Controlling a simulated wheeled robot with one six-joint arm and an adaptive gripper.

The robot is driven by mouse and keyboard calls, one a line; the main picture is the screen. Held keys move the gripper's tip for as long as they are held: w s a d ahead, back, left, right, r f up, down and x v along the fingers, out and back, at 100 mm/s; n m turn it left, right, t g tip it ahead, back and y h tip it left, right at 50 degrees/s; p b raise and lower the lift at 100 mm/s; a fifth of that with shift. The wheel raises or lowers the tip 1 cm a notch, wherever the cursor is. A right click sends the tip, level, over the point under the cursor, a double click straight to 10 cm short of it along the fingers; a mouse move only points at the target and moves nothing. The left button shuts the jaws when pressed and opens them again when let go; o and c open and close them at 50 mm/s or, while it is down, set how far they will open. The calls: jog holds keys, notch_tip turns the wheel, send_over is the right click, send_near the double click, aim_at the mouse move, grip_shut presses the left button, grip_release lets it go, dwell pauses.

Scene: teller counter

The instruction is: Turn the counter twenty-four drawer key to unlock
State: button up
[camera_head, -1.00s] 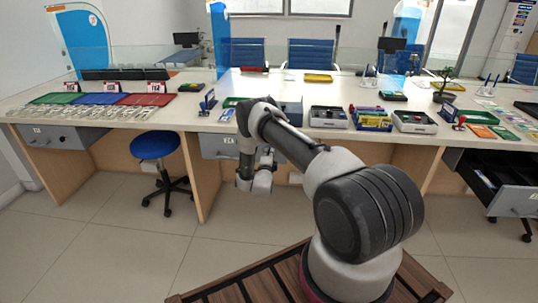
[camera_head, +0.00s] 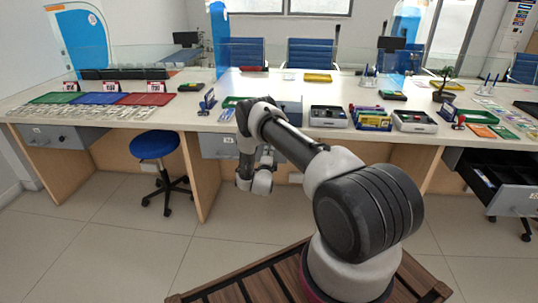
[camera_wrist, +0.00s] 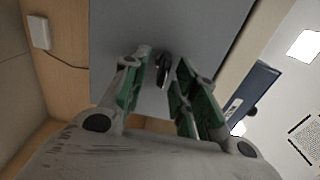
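In the wrist view, a small dark key (camera_wrist: 163,68) sticks out of the flat grey drawer front (camera_wrist: 215,30). My gripper (camera_wrist: 165,60) is open, with one green-padded finger on each side of the key. Gaps show between the pads and the key, and no contact is visible. In the head view, the grey drawer (camera_head: 218,144) is under the middle of the counter and looks shut, partly hidden behind my arm. My gripper (camera_head: 264,158) is in front of it, mostly hidden by the wrist. The drawer's label is too small to read.
A blue stool (camera_head: 154,146) stands at left, near another grey drawer (camera_head: 60,137). An open drawer (camera_head: 515,199) sticks out at right. Trays and boxes (camera_head: 372,117) line the counter (camera_head: 215,124). The floor before the middle drawer is clear.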

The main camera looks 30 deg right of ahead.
jog(key=v, duration=1.2)
